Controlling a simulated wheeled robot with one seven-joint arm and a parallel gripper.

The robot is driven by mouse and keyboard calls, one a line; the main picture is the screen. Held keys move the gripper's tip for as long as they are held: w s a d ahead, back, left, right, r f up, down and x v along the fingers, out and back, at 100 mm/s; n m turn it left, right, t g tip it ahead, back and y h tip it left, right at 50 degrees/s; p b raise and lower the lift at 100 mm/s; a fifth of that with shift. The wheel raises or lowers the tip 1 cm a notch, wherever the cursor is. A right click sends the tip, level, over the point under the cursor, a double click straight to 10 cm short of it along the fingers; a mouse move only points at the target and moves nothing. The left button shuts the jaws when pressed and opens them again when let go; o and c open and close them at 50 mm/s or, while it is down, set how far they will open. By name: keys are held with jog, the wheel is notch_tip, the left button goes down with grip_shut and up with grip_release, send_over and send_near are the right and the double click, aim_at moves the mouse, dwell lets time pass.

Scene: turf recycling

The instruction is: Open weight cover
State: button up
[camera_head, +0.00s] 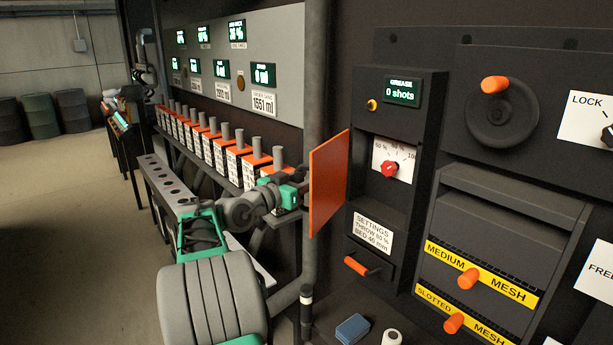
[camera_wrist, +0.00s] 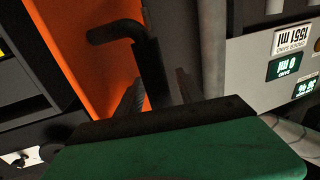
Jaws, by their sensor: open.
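An orange panel (camera_head: 329,182), which looks like the weight cover, stands out at an angle from the dark machine front, left of the grease unit. In the wrist view the orange panel (camera_wrist: 85,55) fills the upper left, with a black bent handle (camera_wrist: 148,55) on it. My gripper (camera_head: 297,187) is at the panel's left side in the head view, partly hidden by its own links. In the wrist view my gripper (camera_wrist: 160,92) is open, with the handle's lower part between its fingers. I cannot tell whether the fingers touch the handle.
A vertical pipe (camera_head: 317,90) stands just behind the panel. A row of orange-topped containers (camera_head: 217,148) sits on a shelf to the left. The grease unit (camera_head: 398,150) with a red dial is right of the panel. A blue block (camera_head: 352,329) lies below. Open floor is at left.

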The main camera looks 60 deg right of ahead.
jog(key=shift+c, duration=0.3)
grip_shut()
dwell(1.1)
